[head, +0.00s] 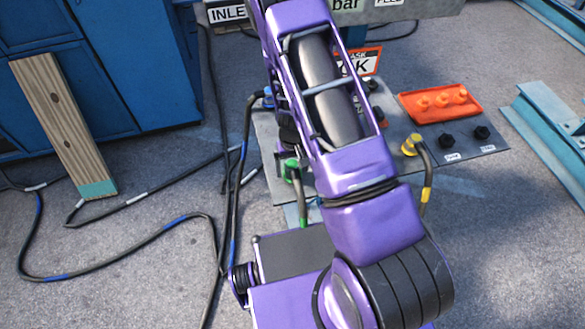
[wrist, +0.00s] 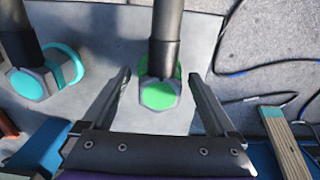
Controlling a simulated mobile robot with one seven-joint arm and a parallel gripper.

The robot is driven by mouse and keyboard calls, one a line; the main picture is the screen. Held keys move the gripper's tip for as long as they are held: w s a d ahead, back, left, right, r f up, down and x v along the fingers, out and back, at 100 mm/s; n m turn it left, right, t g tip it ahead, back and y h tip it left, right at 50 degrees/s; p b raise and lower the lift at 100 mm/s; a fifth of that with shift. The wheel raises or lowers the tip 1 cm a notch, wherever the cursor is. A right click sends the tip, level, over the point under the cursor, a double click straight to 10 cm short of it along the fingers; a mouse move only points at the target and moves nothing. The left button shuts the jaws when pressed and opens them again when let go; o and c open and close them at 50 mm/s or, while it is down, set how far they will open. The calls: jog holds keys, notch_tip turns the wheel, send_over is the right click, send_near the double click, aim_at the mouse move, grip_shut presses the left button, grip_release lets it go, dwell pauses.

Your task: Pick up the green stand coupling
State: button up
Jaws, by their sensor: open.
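The green stand coupling (wrist: 159,95) is in the middle of the wrist view, with a black cable stem rising from it. It stands on a grey plate and has a green face and ring. My gripper (wrist: 160,75) is open, with one finger on each side of the coupling and visible gaps between. The fingers do not appear to touch it. In the head view the green coupling (head: 291,167) shows just left of my purple arm, at the plate's near left edge.
A teal coupling (wrist: 32,80) stands left of the green one in the wrist view. A yellow coupling (head: 411,145), black knobs (head: 447,141) and an orange tray (head: 408,106) of orange caps sit on the plate's right.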

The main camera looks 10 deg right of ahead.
grip_shut()
dwell(0.4)
jog(key=shift+r, duration=0.1)
